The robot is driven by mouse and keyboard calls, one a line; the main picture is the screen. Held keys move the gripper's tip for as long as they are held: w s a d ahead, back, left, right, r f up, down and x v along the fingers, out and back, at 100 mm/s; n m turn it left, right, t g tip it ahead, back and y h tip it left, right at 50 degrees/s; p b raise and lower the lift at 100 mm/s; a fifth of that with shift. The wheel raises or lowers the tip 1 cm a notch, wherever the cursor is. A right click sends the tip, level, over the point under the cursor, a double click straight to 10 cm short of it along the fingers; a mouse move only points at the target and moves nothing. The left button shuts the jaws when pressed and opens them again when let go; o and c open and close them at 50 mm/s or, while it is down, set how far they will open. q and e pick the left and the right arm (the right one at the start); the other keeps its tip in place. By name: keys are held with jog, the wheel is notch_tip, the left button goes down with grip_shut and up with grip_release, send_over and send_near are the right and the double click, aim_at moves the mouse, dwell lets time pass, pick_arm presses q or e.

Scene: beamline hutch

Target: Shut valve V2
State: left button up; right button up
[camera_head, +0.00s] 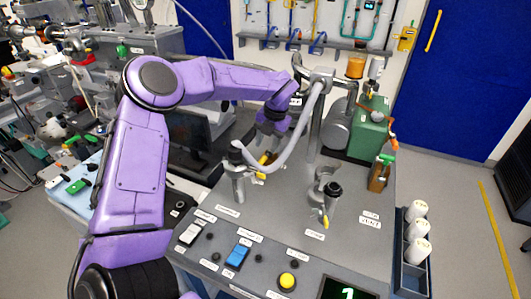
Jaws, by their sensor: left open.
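My left arm comes in from the left, and its dark gripper (268,143) points down beside the grey curved hose on the bench. The gripper is open, with its fingers close above a yellow valve handle (264,160); I cannot tell whether they touch it. The arm and hose partly hide this valve. A second yellow handle (326,220) hangs at the black-topped fitting (333,190) to the right. A small white label (295,101) stands behind the gripper. The labels are too small to read surely, so I cannot tell which valve is V2. My right gripper is out of view.
The grey hose (285,160) loops beside the gripper from the metal post (318,110). Blue (237,256) and yellow (287,281) controls line the front. Bottles (417,250) stand beyond the right edge.

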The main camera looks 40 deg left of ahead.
aim_at(264, 157)
pick_arm(q)
jog(key=f, duration=0.2)
jog(key=a+f, duration=0.1)
jog(key=f, duration=0.1)
jog(key=shift+f+p, duration=0.4)
jog(key=shift+s+f, duration=0.1)
jog(key=shift+f, duration=0.2)
grip_shut()
